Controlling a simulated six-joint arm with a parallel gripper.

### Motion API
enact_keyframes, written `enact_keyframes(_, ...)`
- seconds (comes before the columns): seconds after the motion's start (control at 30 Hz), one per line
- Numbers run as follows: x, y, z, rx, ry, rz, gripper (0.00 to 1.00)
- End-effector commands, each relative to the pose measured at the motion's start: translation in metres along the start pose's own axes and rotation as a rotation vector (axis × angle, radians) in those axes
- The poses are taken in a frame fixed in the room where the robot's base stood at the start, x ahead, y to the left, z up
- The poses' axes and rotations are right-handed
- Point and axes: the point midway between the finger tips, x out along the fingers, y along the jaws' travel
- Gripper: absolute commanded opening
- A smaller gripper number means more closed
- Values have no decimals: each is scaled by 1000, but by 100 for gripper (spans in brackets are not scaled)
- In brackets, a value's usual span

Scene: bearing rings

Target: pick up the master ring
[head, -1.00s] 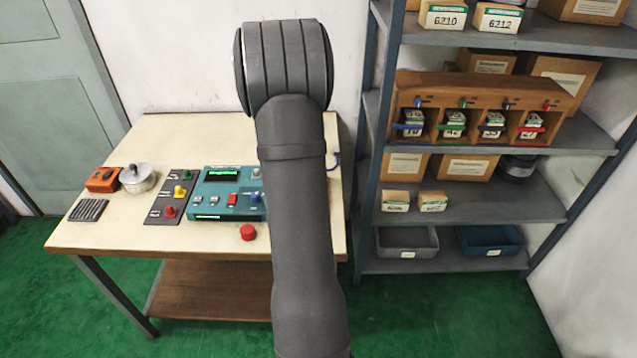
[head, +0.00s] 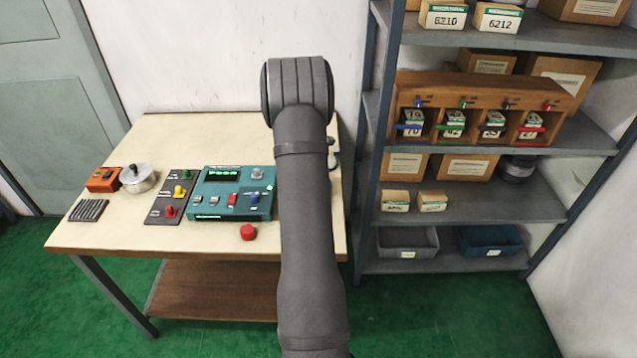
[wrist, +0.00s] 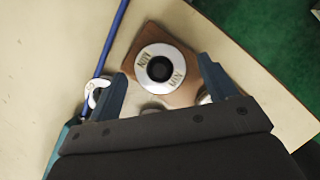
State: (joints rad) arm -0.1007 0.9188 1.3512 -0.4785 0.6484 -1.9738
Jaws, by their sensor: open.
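In the wrist view a white ring (wrist: 144,55) with dark lettering and a dark centre sits on a brown block (wrist: 150,32). It looks like the master ring, though its lettering is hard to read. My gripper (wrist: 162,66) is open, with one blue-grey finger on each side of the ring in the picture. I cannot tell how far above the ring the fingers are. In the head view my arm hides the gripper, the ring and the block.
A smaller white ring-shaped part (wrist: 93,98) lies left of the left finger, near a blue cable (wrist: 113,38). The block is near the table edge. In the head view a teal panel (head: 212,211), red button (head: 248,232) and shelf rack (head: 480,206) flank my arm.

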Motion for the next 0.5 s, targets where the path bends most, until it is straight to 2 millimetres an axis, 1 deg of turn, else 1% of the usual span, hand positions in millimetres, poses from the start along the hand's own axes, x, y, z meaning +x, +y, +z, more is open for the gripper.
enact_keyframes(0.23, 2, 0, 0, 0, -1, 1, 77)
enact_keyframes(0.27, 2, 0, 0, 0, -1, 1, 74)
enact_keyframes(0.3, 2, 0, 0, 0, -1, 1, 66)
enact_keyframes(0.37, 2, 0, 0, 0, -1, 1, 54)
enact_keyframes(0.5, 2, 0, 0, 0, -1, 1, 26)
